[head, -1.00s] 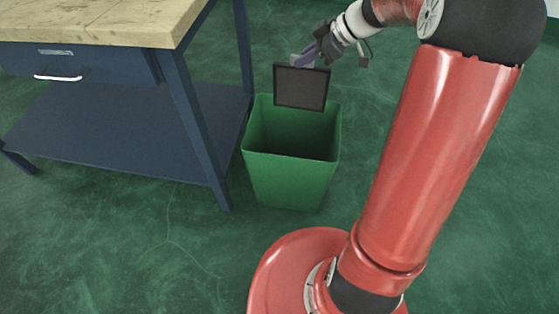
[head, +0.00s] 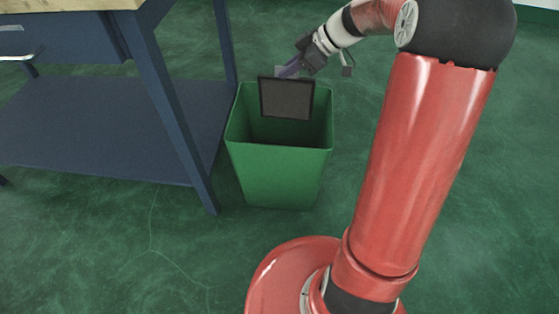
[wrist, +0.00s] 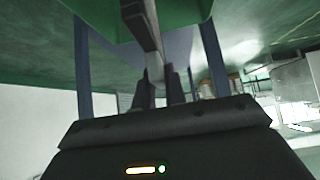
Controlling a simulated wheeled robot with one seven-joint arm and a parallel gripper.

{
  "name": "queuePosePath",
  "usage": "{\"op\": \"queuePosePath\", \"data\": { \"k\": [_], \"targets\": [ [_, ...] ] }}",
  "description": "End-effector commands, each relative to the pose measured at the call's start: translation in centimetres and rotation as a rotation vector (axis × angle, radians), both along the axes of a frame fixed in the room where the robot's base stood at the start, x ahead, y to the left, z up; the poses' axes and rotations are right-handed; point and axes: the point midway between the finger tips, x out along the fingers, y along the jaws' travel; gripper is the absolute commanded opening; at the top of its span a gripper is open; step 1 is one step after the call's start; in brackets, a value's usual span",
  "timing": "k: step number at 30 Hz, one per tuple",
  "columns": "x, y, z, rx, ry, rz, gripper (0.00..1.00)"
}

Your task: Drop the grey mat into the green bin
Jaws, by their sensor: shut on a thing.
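The grey mat (head: 287,98) is a thin dark square panel with a darker border. It hangs upright in my gripper (head: 290,71), which is shut on its upper edge. The green bin (head: 278,175) stands open on the floor below. In the head view most of the mat shows inside the bin's mouth, with its top edge near the height of the far rim. In the wrist view the mat shows edge-on as a narrow strip (wrist: 146,28) between the fingers (wrist: 158,88), and green of the bin lies around it. The bin's bottom is hidden.
A blue workbench (head: 165,95) with a wooden top and a lower shelf (head: 90,130) stands close to the left of the bin. My red arm fills the right side. The green floor in front of the bin is clear.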

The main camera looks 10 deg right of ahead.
Motion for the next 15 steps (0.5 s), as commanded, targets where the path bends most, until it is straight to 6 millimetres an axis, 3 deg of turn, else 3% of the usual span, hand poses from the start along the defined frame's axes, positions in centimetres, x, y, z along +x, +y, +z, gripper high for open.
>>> {"op": "queuePosePath", "data": {
  "k": [15],
  "targets": [
    [0.0,0.0,-5.2,0.001,0.001,0.0,0.0]
  ]
}}
